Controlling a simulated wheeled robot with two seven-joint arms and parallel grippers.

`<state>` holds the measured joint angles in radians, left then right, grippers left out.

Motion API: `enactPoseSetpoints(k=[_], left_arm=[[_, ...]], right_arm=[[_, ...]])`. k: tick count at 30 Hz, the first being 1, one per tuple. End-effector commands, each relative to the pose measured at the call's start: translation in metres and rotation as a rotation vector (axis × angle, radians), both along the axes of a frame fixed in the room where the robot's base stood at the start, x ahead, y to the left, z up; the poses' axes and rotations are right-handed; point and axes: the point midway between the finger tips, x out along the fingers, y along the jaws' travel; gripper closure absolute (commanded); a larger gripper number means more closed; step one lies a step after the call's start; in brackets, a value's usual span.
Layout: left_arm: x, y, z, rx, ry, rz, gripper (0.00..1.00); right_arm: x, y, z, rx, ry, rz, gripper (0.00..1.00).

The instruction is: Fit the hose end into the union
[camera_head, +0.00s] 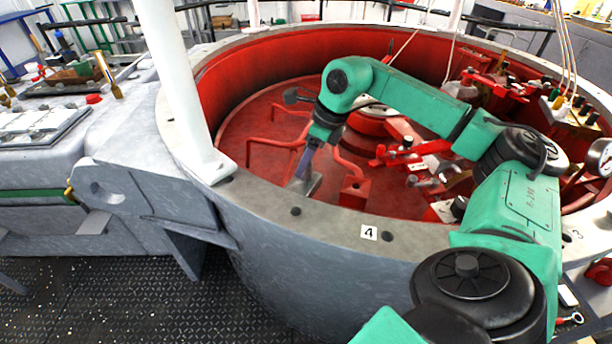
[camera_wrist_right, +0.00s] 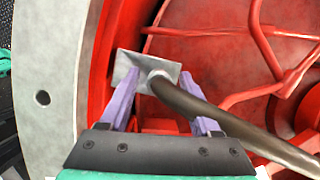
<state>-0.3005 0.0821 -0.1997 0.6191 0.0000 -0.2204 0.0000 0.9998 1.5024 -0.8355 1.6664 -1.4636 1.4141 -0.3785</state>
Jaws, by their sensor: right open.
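My right gripper (camera_head: 305,170) reaches down inside the red-lined ring, near its front left wall. In the right wrist view its two purple fingers (camera_wrist_right: 165,98) are spread apart, with nothing clamped between them. Just beyond the fingertips is a grey flat plate (camera_wrist_right: 127,65) with a round pale collar. A dark tube (camera_wrist_right: 240,125) runs from the collar toward the lower right, passing behind the right finger. The plate also shows below the gripper in the head view (camera_head: 311,186). I cannot tell for certain which part is the hose end or the union. My left gripper is out of view.
The ring's grey rim (camera_head: 330,221), marked 4, and a white post (camera_head: 180,85) stand close to my arm. Bent red pipes (camera_head: 283,145) and red fittings (camera_head: 405,152) crowd the floor inside. A grey bench (camera_head: 100,150) is at left.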

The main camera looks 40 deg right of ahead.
Motion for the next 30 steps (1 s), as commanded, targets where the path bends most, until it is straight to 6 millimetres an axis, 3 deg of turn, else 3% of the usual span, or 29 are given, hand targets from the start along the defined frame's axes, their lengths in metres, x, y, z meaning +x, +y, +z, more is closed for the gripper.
enactPoseSetpoints(k=[7,8,12,13,30], left_arm=[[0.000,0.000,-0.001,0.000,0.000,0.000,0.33],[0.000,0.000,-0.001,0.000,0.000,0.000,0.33],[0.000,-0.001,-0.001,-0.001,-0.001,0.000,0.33],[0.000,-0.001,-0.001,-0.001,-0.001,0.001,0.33],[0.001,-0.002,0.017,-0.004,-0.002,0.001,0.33]], right_arm=[[0.000,0.000,-0.001,0.001,-0.001,0.000,0.36],[0.000,0.000,-0.001,0.001,-0.001,0.000,0.44],[0.000,0.000,-0.001,0.000,-0.001,0.001,0.97],[0.000,0.000,-0.001,0.001,-0.001,0.000,1.00],[0.000,0.000,0.019,0.000,-0.001,0.001,1.00]])
